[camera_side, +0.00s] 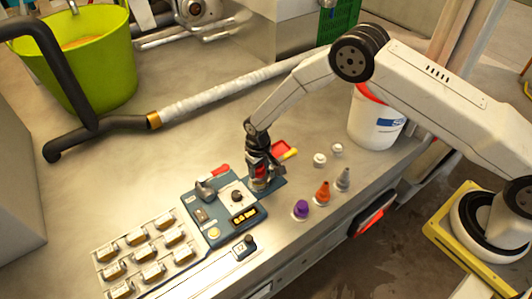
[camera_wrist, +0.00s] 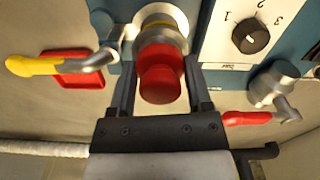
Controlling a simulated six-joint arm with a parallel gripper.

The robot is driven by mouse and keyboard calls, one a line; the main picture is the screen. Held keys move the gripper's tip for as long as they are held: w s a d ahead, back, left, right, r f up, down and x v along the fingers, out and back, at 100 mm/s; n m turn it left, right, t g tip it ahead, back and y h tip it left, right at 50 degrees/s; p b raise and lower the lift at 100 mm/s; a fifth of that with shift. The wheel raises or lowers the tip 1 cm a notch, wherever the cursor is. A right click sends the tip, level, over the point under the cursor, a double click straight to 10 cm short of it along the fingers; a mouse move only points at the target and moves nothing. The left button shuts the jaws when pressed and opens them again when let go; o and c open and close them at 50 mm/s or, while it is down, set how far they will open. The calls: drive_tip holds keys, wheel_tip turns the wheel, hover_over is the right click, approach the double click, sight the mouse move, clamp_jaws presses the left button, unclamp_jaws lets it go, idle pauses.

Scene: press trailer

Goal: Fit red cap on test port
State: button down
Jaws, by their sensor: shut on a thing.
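The red cap (camera_wrist: 160,82) is between the two fingers of my gripper (camera_wrist: 161,62) in the wrist view, and the gripper is shut on it. The cap is in line with the metal test port (camera_wrist: 160,20), which has a yellow ring, and its far end meets or nearly meets the port. I cannot tell whether it is seated. In the side view my gripper (camera_side: 259,176) points down over the port at the right part of the blue panel (camera_side: 190,207). The fingers hide most of the cap there.
A valve with a red handle (camera_wrist: 250,118) and one with a yellow handle (camera_wrist: 35,66) flank the port. A numbered knob (camera_wrist: 250,36) is close by. Purple (camera_side: 301,208), orange (camera_side: 323,192) and grey (camera_side: 343,179) cone-shaped pieces stand right of the panel. A white bucket (camera_side: 373,122) stands behind.

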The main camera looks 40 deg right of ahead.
drive_tip(key=shift+f, duration=0.55)
idle(0.4)
drive_tip(key=shift+c, duration=1.4)
unclamp_jaws()
drive_tip(key=shift+r, duration=5.45)
wheel_tip(320, 180, up, 9)
